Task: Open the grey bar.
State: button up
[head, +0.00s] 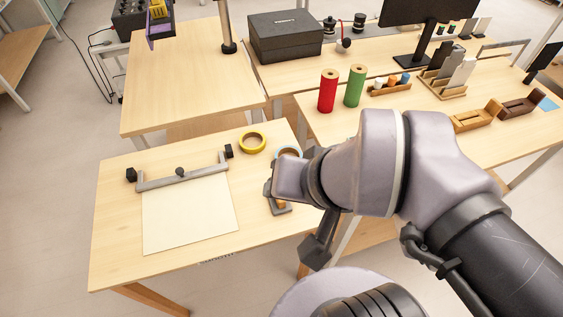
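The grey bar (205,174) lies across the far edge of a cream sheet (190,218) on the near left table. It has a small dark knob (180,171) near its middle, short upturned ends, and a black block (131,174) by its left end and another (228,151) by its right end. The bar looks down against the sheet. My arm reaches in from the right and its wrist is over the table's right side, apart from the bar. My gripper's fingertips cannot be made out clearly, and nothing is seen held.
A yellow tape ring (252,142) lies right of the bar, and a pale blue ring (288,151) is partly hidden by my arm. A grey and orange item (281,207) sits under my wrist. Red (327,91) and green (355,86) rolls stand behind. The table's left front is clear.

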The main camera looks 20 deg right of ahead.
aim_at(181, 175)
jog(key=i+j, duration=0.1)
jog(key=j, duration=0.25)
jog(key=i+j, duration=0.1)
jog(key=j, duration=0.6)
jog(key=i+j, duration=0.15)
jog(key=j, duration=0.2)
